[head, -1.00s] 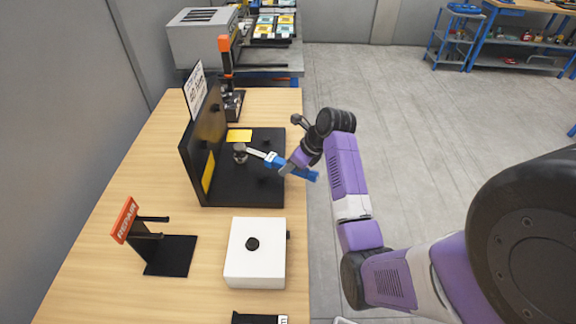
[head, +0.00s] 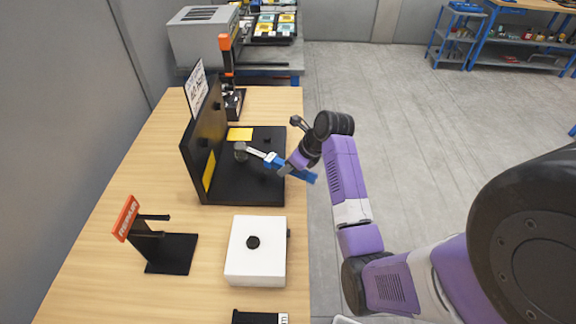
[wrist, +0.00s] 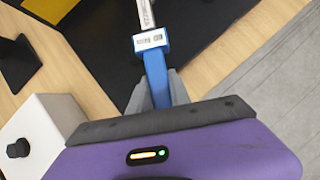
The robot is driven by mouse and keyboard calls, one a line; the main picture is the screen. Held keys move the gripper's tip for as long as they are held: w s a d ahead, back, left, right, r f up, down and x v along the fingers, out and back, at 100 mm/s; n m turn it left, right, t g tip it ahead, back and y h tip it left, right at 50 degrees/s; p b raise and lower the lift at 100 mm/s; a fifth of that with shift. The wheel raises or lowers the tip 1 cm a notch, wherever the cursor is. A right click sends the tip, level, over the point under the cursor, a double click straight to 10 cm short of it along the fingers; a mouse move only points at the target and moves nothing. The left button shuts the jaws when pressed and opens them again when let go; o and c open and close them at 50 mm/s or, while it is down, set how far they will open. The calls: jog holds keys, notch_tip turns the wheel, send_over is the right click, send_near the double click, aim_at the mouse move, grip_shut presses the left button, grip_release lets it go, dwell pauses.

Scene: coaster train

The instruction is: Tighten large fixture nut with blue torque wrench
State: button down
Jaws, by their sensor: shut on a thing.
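The blue torque wrench (head: 302,173) is held in my gripper (head: 288,168), which is shut on its blue handle. The wrench's silver shaft reaches left, and its head is at the large fixture nut (head: 240,148) on the black fixture (head: 245,190). I cannot tell how fully the head sits on the nut. In the wrist view, the blue handle (wrist: 156,72) runs up from between the fingers of my gripper (wrist: 160,95), with a white label and silver shaft beyond it. The wrench head and nut are out of that view.
A white box with a black knob (head: 256,265) stands in front of the fixture. A black stand with an orange REPAIR sign (head: 127,217) is at the front left. An orange and black upright tool (head: 227,70) stands behind the fixture. Open floor lies right of the table.

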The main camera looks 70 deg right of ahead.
jog(key=shift+w+a+f+m+h, duration=0.2)
jog(key=shift+a+m, duration=0.25)
jog(key=shift+a, duration=0.3)
jog(key=shift+w+a+r+m+h, duration=0.1)
jog(key=shift+a+m+h, duration=0.3)
jog(key=shift+a, duration=0.3)
dwell(1.1)
jog(key=shift+w+a+m+g+h, duration=0.15)
jog(key=shift+w+a+m, duration=0.1)
jog(key=shift+a+m, duration=0.25)
jog(key=shift+w+a+m+g+h, duration=0.1)
jog(key=shift+w+a+m+h, duration=0.2)
jog(key=shift+a, duration=0.35)
jog(key=shift+w+a+m+g+h, duration=0.1)
jog(key=shift+w+a+m+g, duration=0.05)
jog(key=shift+a+m, duration=0.4)
dwell(1.7)
jog(key=shift+r, duration=0.2)
jog(key=shift+w+r, duration=0.1)
jog(key=shift+r, duration=2.15)
